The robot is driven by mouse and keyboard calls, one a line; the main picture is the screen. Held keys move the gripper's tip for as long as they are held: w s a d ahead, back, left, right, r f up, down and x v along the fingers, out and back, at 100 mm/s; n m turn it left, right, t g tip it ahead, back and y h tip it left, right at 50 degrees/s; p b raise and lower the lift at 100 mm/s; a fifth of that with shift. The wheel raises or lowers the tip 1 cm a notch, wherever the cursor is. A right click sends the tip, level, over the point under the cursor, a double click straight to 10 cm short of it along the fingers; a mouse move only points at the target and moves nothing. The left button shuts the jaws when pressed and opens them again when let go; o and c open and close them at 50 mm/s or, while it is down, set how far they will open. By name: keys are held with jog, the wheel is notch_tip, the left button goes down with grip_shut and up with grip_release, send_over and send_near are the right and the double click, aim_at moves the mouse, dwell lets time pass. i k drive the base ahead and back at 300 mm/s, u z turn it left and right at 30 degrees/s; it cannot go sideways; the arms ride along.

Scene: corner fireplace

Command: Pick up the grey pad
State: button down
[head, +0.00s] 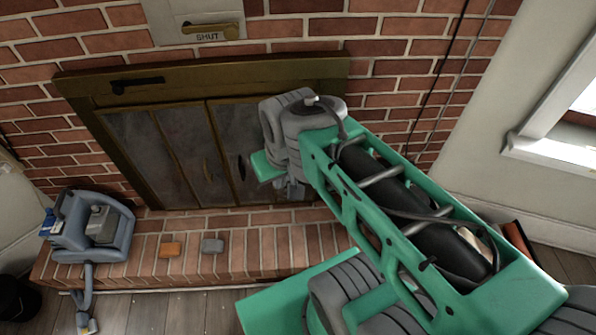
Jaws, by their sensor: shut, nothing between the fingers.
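The grey pad (213,245) is a small block lying flat on the brick hearth, right of an orange-brown block. My gripper (291,189) shows in part at the far end of my green arm, in front of the fireplace doors. It is shut and empty, above and to the right of the pad in the picture, and apart from it. My arm's joints hide part of it, and its fingertips are hard to make out.
The orange-brown block (170,250) lies close left of the pad. A blue-grey caddy (93,228) stands at the hearth's left end. The fireplace doors (185,150) rise behind. The brick hearth (262,250) is bare right of the pad.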

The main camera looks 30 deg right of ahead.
aim_at(209, 246)
jog(key=z, duration=2.55)
jog(key=k, duration=1.6)
jog(key=u, duration=2.2)
jog(key=i, duration=1)
jog(key=u, duration=0.05)
